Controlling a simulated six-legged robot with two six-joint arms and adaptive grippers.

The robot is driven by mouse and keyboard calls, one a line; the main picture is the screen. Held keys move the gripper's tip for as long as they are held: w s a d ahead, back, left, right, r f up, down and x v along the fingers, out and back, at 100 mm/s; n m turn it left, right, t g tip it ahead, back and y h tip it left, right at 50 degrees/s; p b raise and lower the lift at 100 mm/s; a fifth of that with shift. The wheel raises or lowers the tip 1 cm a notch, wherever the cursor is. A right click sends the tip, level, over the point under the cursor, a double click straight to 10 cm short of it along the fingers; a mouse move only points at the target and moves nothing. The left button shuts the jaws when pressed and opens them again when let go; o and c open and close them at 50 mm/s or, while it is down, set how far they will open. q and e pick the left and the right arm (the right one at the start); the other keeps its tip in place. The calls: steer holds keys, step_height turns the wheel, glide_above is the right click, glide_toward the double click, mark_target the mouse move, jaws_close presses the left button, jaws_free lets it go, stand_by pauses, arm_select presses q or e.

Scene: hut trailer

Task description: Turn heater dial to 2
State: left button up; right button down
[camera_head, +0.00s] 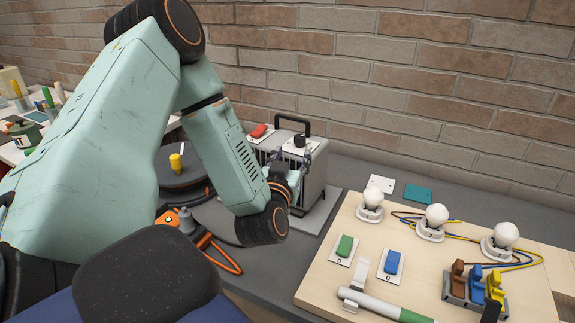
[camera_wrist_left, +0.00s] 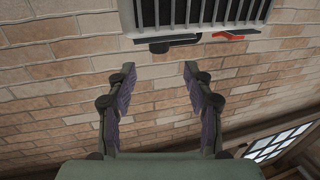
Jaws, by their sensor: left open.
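The heater (camera_head: 313,188) is a grey box with a black carrying handle, standing on the bench by the brick wall. Its black dial (camera_head: 299,141) sits on a white plate on top, to the right of a red switch (camera_head: 259,130). My left gripper (camera_head: 291,158) is at the front of the heater, close to the dial, and partly hidden by my arm. In the left wrist view the gripper (camera_wrist_left: 158,88) is open and empty. The heater grille (camera_wrist_left: 195,12) and the red switch (camera_wrist_left: 232,37) show beyond the fingertips. The dial's number marks are too small to read.
A wooden board (camera_head: 335,275) at the right holds white bulbs (camera_head: 437,215), a green switch (camera_head: 345,246), a blue switch (camera_head: 392,262) and wires. A dark round plate (camera_head: 180,168) with a yellow object stands left of the heater. The brick wall is close behind.

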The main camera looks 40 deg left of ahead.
arm_select(q)
steer(key=shift+v, duration=1.95)
